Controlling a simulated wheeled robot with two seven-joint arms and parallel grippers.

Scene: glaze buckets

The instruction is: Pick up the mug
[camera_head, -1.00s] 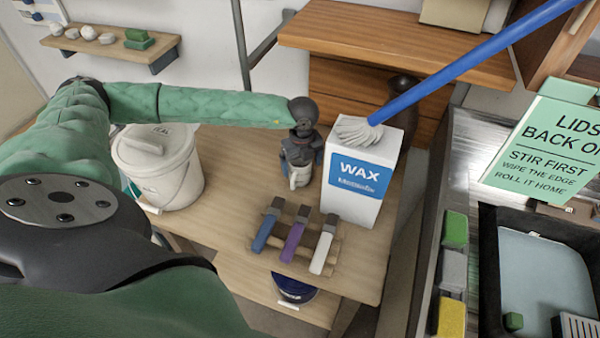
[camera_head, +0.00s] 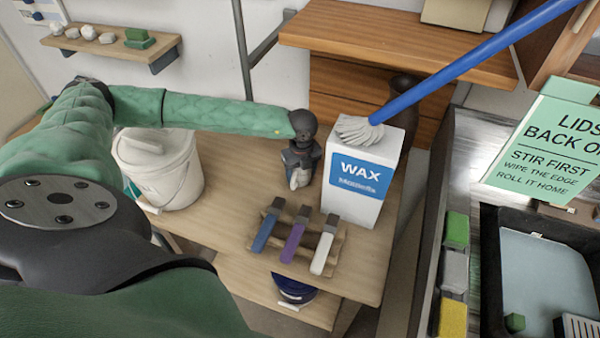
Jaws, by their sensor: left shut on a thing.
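My left gripper (camera_head: 300,178) reaches in from the left and points down over the wooden table, just left of the wax box. It is shut on the mug (camera_head: 299,180). Only a small white part of the mug shows between and below the fingers; the rest is hidden by the gripper. I cannot tell whether the mug touches the table. My right gripper is not in view.
The white box labelled WAX (camera_head: 357,190) stands close on the right. A rack with several brushes (camera_head: 296,240) is in front. A white bucket (camera_head: 165,170) stands at the left. A blue pole (camera_head: 470,60) slants overhead. Bare table (camera_head: 225,180) lies left of the gripper.

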